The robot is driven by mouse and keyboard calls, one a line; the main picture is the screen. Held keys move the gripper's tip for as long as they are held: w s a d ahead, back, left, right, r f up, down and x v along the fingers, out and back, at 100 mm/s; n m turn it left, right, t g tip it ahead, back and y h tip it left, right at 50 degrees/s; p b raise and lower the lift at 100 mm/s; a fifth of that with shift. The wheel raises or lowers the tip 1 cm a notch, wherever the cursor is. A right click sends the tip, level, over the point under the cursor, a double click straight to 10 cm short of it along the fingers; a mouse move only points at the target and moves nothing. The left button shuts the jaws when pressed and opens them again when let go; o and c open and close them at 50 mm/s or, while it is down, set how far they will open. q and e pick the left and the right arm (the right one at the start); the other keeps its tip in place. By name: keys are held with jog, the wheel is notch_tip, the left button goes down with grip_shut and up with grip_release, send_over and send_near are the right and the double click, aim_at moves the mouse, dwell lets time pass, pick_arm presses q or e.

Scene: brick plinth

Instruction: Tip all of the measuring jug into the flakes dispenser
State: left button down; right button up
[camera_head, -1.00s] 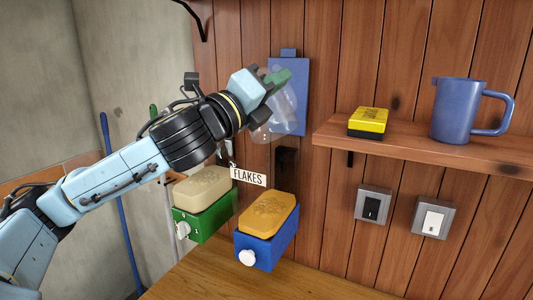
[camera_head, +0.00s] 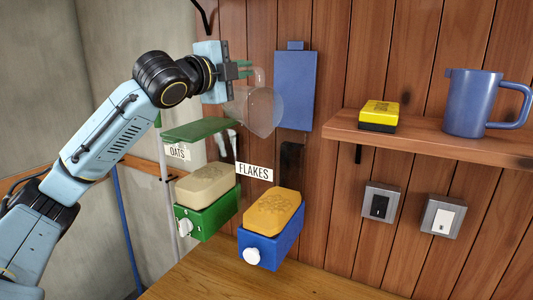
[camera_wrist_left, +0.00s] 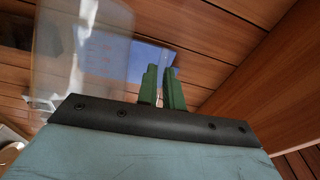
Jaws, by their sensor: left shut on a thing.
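The measuring jug (camera_head: 257,110) is clear and held high in front of the wall, above the flakes dispenser (camera_head: 262,248). It looks tilted, and I see no contents in it. My left gripper (camera_head: 246,69) has its green fingers shut on it; the jug also shows as a blurred clear shape in the left wrist view (camera_wrist_left: 85,50). The flakes dispenser has a blue base with a white knob, an orange patterned mass on top and a FLAKES label (camera_head: 254,172). Its blue lid (camera_head: 296,95) stands upright against the wall. My right gripper is out of view.
The green oats dispenser (camera_head: 190,227) stands to the left, its green lid (camera_head: 200,130) lying flat. A wooden shelf (camera_head: 430,146) at right holds a yellow-black block (camera_head: 379,114) and a blue jug (camera_head: 472,105). Two switches (camera_head: 380,204) are below. The counter in front is clear.

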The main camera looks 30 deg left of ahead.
pick_arm(q)
jog(key=shift+w+a+f+n+g+b, duration=0.15)
jog(key=shift+w+a+f+n+b, duration=0.1)
jog(key=shift+a+f+n, duration=0.25)
jog(key=shift+w+a+f+n+g+b, duration=0.2)
jog(key=shift+a+f+n+b, duration=0.1)
jog(key=shift+a, duration=0.3)
jog(key=a+r+p, duration=0.1)
jog(key=p, duration=0.1)
jog(key=w+a+r+n+p, duration=0.1)
jog(key=p, duration=0.1)
jog(key=shift+a+r+g+p, duration=0.2)
jog(key=shift+a+g+p, duration=0.05)
jog(key=shift+a+p, duration=0.1)
jog(key=shift+w+a+f+n+g+h+p, duration=0.8)
jog(key=shift+a+f+n+p, duration=0.4)
jog(key=shift+a+n+p, duration=0.6)
jog(key=shift+w+a+f+n+g+h+p, duration=0.75)
jog(key=shift+a+f+n+p, duration=0.45)
jog(key=shift+a+n+p, duration=0.55)
jog(key=shift+w+a+f+n+g+h+p, duration=0.75)
jog(key=shift+a+f+n+p, duration=0.45)
jog(key=shift+a+n+p, duration=0.6)
jog(key=shift+w+d, duration=0.1)
jog(key=shift+d, duration=0.2)
jog(key=shift+f, duration=0.1)
